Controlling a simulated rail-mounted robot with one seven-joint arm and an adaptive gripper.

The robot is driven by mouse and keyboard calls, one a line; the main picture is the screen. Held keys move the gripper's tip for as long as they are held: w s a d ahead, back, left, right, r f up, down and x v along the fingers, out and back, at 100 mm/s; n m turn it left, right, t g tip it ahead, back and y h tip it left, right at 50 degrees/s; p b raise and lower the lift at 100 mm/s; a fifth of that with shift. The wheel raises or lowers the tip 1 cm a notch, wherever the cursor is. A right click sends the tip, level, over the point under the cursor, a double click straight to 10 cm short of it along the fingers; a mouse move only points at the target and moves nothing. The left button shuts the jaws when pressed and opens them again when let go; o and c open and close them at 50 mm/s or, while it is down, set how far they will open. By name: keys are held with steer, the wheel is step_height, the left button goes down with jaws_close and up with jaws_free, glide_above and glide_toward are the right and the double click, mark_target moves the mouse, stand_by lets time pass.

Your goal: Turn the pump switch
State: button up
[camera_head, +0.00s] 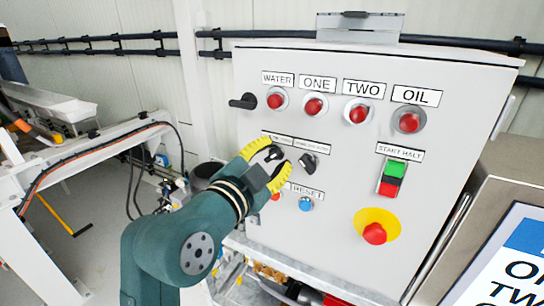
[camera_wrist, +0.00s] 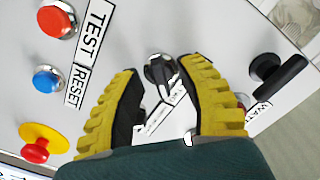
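A grey control panel (camera_head: 345,80) faces me in the head view. Two black rotary switches sit on it, the left switch (camera_head: 273,153) and the right switch (camera_head: 307,161), under small labels too small to read. My gripper (camera_head: 270,163), with yellow and black fingers, is at the left switch. In the wrist view, my gripper (camera_wrist: 159,70) is open, with one finger on each side of a black switch knob (camera_wrist: 160,72). A gap shows beside the knob; I cannot tell whether either finger touches it. The second switch is not clearly visible in the wrist view.
Red lights run along the panel top, including the WATER light (camera_head: 276,99). A black handle (camera_head: 243,101) is at the left. A blue RESET button (camera_head: 306,204), green and red START/HALT buttons (camera_head: 392,178) and a red emergency stop (camera_head: 374,233) sit nearby.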

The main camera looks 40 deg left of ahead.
steer(key=shift+s+r, duration=0.1)
steer(key=v, duration=1.2)
